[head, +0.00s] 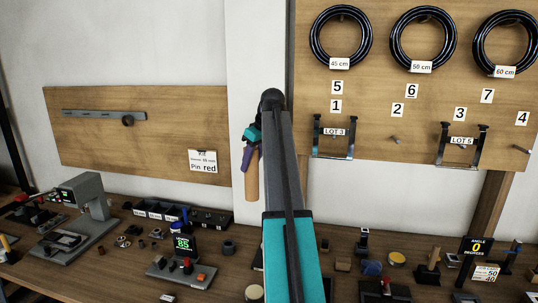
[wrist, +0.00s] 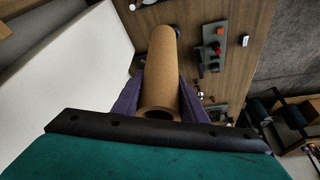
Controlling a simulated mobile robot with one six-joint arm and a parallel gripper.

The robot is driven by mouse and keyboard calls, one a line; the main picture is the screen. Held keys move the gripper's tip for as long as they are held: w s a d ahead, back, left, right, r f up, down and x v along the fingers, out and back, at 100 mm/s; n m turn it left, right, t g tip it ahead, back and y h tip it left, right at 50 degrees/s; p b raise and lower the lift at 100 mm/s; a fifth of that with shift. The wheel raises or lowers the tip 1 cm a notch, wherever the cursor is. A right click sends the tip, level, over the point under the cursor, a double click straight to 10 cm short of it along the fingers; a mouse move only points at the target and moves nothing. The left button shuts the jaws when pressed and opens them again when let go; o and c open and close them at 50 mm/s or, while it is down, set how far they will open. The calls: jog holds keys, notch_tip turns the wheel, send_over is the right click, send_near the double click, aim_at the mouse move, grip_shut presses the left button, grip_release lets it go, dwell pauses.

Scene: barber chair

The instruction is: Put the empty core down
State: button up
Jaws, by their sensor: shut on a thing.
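The empty core is a brown cardboard tube (wrist: 163,62), open and hollow at its near end in the wrist view. My gripper (wrist: 158,98), with purple fingers, is shut on it, one finger on each side. In the head view the core (head: 252,181) hangs roughly upright below my gripper (head: 249,152), in front of the white wall strip and above the back of the bench. My arm hides part of the bench in the middle.
The wooden bench (head: 130,268) is crowded with small tools and parts. A grey press-like machine (head: 88,203) stands left, and a green display reading 85 (head: 183,245) stands near the middle. Black coils (head: 341,35) and metal brackets (head: 333,138) hang on the right board.

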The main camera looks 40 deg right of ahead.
jog(key=w+a+f, duration=0.1)
jog(key=a+f, duration=0.2)
jog(key=a, duration=0.6)
jog(key=w+a+f+m, duration=0.1)
jog(key=a+f, duration=0.3)
jog(key=a, duration=0.4)
jog(key=w+a+f, duration=0.2)
jog(key=a+f, duration=0.1)
jog(key=a, duration=0.6)
jog(key=s+a+f, duration=0.3)
jog(key=a, duration=0.7)
jog(key=s+a+f, duration=0.3)
jog(key=a+f, duration=0.1)
jog(key=a, duration=0.7)
jog(key=shift+f+m+h, duration=0.3)
jog(key=shift+a, duration=0.1)
